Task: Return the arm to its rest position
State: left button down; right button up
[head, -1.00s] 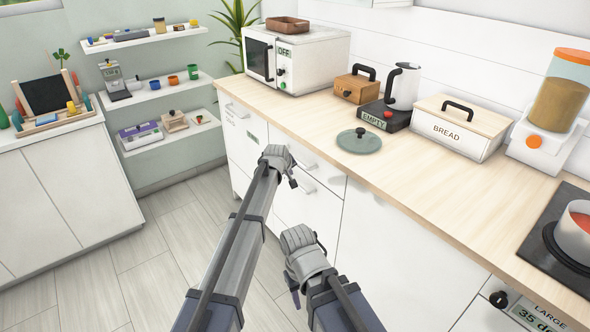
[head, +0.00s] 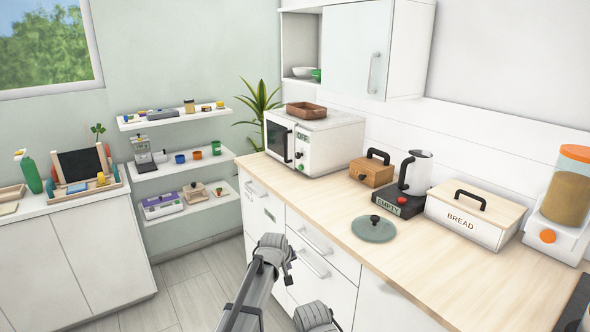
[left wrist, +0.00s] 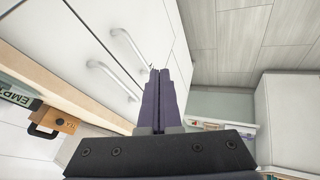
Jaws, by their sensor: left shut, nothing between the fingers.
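My left gripper (left wrist: 160,72) shows in the left wrist view with its two dark fingers pressed together and nothing between them. It is in front of the white drawers, with two bar handles (left wrist: 128,47) to its left in that view. In the head view my grey left arm rises from the bottom edge, in front of the counter's drawers (head: 322,250); its fingers are not clear there. Another grey rounded part of mine shows at the bottom edge. I do not make out a right gripper in either view.
The wooden counter (head: 415,275) holds a microwave (head: 340,145), a wooden box (head: 371,170), a kettle (head: 417,172), a bread box (head: 465,222), a dispenser (head: 562,200) and a round lid (head: 373,229). Wall shelves (head: 187,164) and a white cabinet (head: 90,265) stand left. Floor (head: 195,290) is clear between.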

pick_arm(q)
jog(key=s+a+f+m+g+y, duration=0.15)
jog(key=s+a, duration=0.35)
jog(key=s, duration=0.5)
jog(key=s+a+f+m+g, duration=0.1)
jog(key=s+a+m+g, duration=0.3)
jog(key=s, duration=0.6)
jog(key=s+a+f+n+g, duration=0.1)
jog(key=s+a, duration=0.5)
jog(key=s, duration=0.4)
jog(key=s+d+r+m+p, duration=0.2)
jog(key=d, duration=0.3)
jog(key=s+d+r+m+y+p, duration=0.1)
jog(key=s+d+r+p, duration=0.1)
jog(key=d, duration=0.4)
jog(key=shift+s+r+m+p, duration=0.35)
jog(key=shift+s+r+p, duration=0.05)
jog(key=shift+s, duration=0.35)
